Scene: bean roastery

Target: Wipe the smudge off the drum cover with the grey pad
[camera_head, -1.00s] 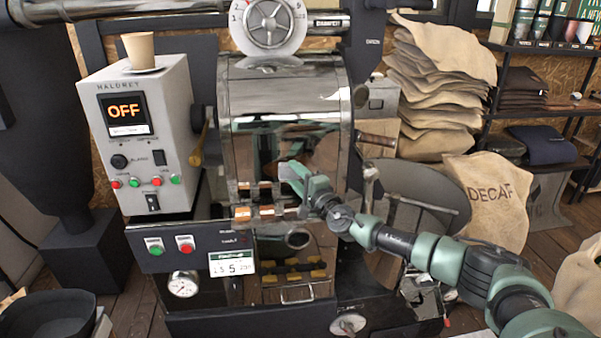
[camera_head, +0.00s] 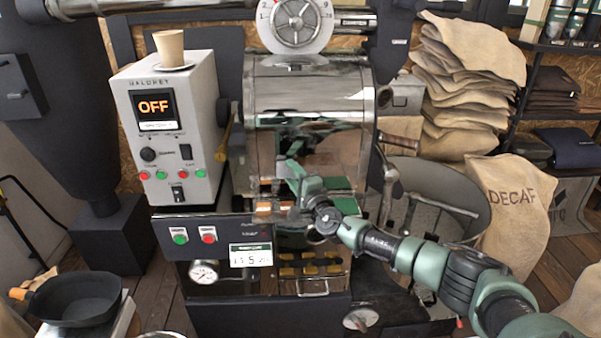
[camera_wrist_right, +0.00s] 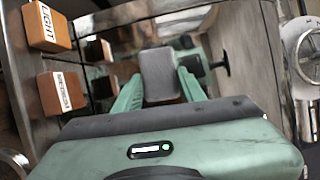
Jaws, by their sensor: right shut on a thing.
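The drum cover (camera_head: 335,145) is the shiny curved metal front of the roaster in the middle of the head view. It mirrors my green arm. My right gripper (camera_head: 293,168) is in front of its lower left part. In the right wrist view the right gripper (camera_wrist_right: 160,90) is shut on the grey pad (camera_wrist_right: 159,75), a dark block between its green fingers. I cannot tell whether the pad touches the cover. I cannot make out the smudge among the reflections. My left gripper is not in view.
Wooden blocks (camera_wrist_right: 47,27) with labels sit close to the right gripper in the wrist view. A control box (camera_head: 172,130) reading OFF, with a paper cup (camera_head: 169,47) on top, stands left of the drum. A round cooling tray (camera_head: 440,195) is at right.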

